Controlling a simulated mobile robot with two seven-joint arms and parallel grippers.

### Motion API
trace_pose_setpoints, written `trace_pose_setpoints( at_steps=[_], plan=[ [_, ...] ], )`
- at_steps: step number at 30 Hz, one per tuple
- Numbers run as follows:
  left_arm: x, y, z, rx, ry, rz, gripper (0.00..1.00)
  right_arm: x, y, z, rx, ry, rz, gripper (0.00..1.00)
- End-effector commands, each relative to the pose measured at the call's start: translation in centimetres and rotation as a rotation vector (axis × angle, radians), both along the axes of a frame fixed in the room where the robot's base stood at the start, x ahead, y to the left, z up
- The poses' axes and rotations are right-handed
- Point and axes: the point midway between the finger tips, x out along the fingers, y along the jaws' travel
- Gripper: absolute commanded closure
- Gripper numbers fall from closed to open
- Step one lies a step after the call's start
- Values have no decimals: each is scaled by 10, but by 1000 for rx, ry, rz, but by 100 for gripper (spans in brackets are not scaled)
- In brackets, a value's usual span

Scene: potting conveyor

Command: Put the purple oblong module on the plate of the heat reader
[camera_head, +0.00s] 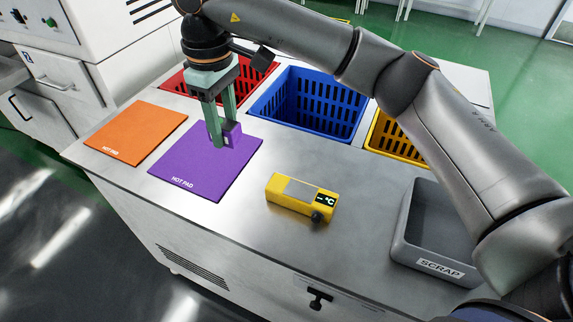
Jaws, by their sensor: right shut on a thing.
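The purple oblong module (232,134) is between the fingers of my right gripper (224,140), which is shut on it. It is over the far part of the purple hot pad (207,165); I cannot tell whether it touches the pad. The yellow heat reader (300,198) lies on the table to the right of the purple pad. Its grey plate (300,188) is bare, and a small display with "°C" shows at its right end. My left gripper is not in view.
An orange hot pad (136,133) lies at the left. Red (176,87), blue (310,103) and yellow (385,133) baskets stand along the back. A grey scrap bin (402,240) is at the right. The table between the purple pad and the reader is clear.

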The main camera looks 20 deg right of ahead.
Motion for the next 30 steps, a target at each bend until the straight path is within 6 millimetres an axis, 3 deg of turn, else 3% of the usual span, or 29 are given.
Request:
trace_pose_setpoints(
  at_steps=[5,11,18,24,30],
  plan=[
    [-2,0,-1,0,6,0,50,-2,-5,-2,1,1,-2,100],
    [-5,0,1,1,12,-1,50,-21,-35,-17,-1,2,-2,100],
    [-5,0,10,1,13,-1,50,-52,-82,-41,-1,3,-4,100],
    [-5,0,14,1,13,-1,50,-67,-104,-78,-1,4,-3,100],
    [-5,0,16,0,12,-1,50,-72,-113,-92,0,0,-1,100]
  ],
)
